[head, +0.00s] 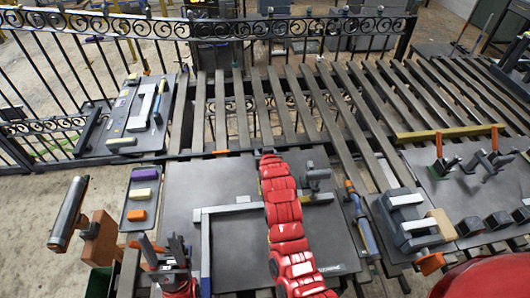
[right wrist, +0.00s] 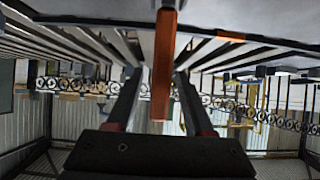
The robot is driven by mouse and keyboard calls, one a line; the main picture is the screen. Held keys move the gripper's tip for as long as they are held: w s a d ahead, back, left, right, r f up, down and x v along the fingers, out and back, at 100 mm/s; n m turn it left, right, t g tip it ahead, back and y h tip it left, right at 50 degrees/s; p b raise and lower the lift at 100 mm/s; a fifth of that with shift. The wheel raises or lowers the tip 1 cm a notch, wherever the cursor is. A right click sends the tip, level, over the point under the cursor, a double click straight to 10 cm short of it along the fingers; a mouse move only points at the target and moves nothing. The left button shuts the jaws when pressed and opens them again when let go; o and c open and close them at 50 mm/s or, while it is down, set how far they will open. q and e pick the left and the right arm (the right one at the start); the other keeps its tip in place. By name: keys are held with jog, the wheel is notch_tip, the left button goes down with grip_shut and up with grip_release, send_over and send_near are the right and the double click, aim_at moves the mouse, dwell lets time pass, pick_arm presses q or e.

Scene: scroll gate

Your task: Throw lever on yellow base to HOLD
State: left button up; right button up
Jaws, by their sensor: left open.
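A long dull-yellow bar (head: 450,133) lies at the right in the head view. Two upright orange handles (head: 439,144) (head: 494,137) stand beside it on dark mounts. I cannot tell which part is the lever's yellow base, and no HOLD mark is legible. My left gripper (head: 163,246) is low at the left, open and empty, well away from the handles. In the right wrist view my right gripper (right wrist: 158,85) has its fingers apart. An orange bar (right wrist: 163,65) shows between them; contact is not clear. I cannot pick out the right gripper in the head view.
A red segmented form (head: 283,215) crosses the dark centre panel (head: 185,190). A tray (head: 140,197) with coloured blocks and a tool board (head: 115,130) are at the left. Grey clamps (head: 408,215) stand at the right. Dark slats and a scroll railing (head: 230,28) lie behind.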

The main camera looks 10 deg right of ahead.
jog(key=p+v, duration=0.6)
jog(key=v, duration=1.1)
jog(key=shift+p, duration=0.35)
jog(key=shift+s+r, duration=0.1)
jog(key=shift+s, duration=0.05)
